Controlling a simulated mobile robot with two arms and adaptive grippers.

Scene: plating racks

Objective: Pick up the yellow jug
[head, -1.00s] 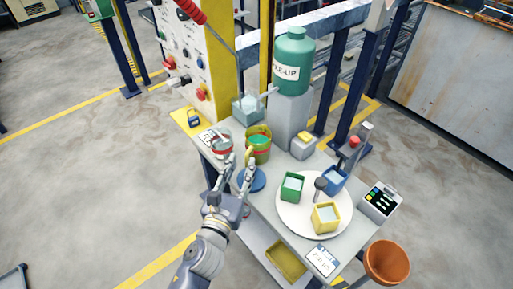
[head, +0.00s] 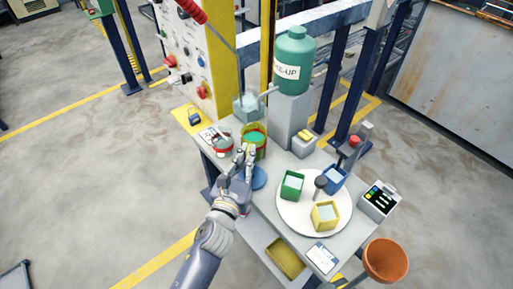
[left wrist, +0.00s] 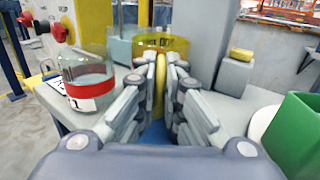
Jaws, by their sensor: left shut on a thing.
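The yellow jug (head: 262,147) stands at the left end of the bench, with green inside and a red band around it. Its see-through yellow body also shows straight ahead in the left wrist view (left wrist: 158,40). My left gripper (head: 246,152) is at the jug's near side. In the left wrist view its fingers (left wrist: 163,88) are closed around the upright yellow handle (left wrist: 158,90). The fingers hide part of the jug's lower body. The jug looks upright, and I cannot tell a gap under it. My right gripper is not in view.
A clear jar with a red band (left wrist: 88,80) stands close left of the fingers. A blue disc (head: 260,178) lies near my gripper. A white turntable (head: 296,222) carries green, blue and yellow containers. A grey block (head: 290,120) with a green bottle (head: 294,52) stands behind.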

